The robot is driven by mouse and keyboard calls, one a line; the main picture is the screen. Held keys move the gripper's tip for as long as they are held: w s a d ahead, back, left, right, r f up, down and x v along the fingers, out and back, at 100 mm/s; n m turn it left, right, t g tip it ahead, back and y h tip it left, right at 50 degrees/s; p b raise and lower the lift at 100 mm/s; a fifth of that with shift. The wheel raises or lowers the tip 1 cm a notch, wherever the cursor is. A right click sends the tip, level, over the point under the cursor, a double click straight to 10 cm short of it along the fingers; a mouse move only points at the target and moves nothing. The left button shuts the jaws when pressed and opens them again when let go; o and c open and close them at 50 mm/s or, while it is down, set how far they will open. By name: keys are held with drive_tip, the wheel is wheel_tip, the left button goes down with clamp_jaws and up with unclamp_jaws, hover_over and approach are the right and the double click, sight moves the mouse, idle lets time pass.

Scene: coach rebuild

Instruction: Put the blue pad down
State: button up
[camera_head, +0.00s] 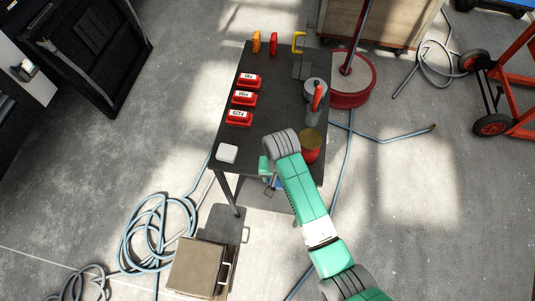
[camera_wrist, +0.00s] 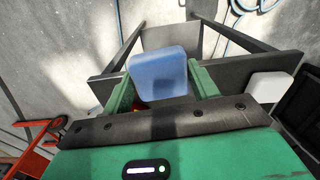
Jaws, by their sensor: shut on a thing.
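The blue pad (camera_wrist: 160,75) is a rounded light-blue block between the two green fingers of my gripper (camera_wrist: 163,88) in the wrist view. My gripper is shut on it. In the head view my gripper (camera_head: 268,172) is at the near edge of the dark table (camera_head: 265,135), and only a small bit of the blue pad (camera_head: 273,183) shows below it. My arm hides part of the near table edge. I cannot tell how high the pad is above the table top.
A white block (camera_head: 227,153) lies at the table's near left corner. Three red labelled blocks (camera_head: 243,98) line the left side. Orange, red and yellow items sit at the far edge. The middle is clear.

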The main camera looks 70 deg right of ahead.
drive_tip(key=w+d, duration=0.1)
drive_tip(key=d, duration=0.1)
drive_tip(key=w+d+b, duration=0.1)
drive_tip(key=w+d, duration=0.1)
drive_tip(key=w+d+f, duration=0.1)
drive_tip(key=w+d, duration=0.1)
drive_tip(key=shift+w+d+b, duration=0.1)
drive_tip(key=shift+w+b, duration=0.1)
drive_tip(key=shift+b, duration=0.2)
drive_tip(key=shift+w+d+f+b, duration=0.15)
drive_tip(key=shift+w+d+b, duration=0.2)
drive_tip(key=shift+w+d, duration=0.15)
wheel_tip(320, 180, down, 2)
drive_tip(key=shift+d+f, duration=0.15)
drive_tip(key=shift+s+a+f, duration=0.1)
drive_tip(key=shift+a+f, duration=0.1)
drive_tip(key=shift+f, duration=0.1)
drive_tip(key=shift+d, duration=0.2)
drive_tip(key=shift+a, duration=0.1)
drive_tip(key=o, duration=0.9)
drive_tip(key=shift+f, duration=0.1)
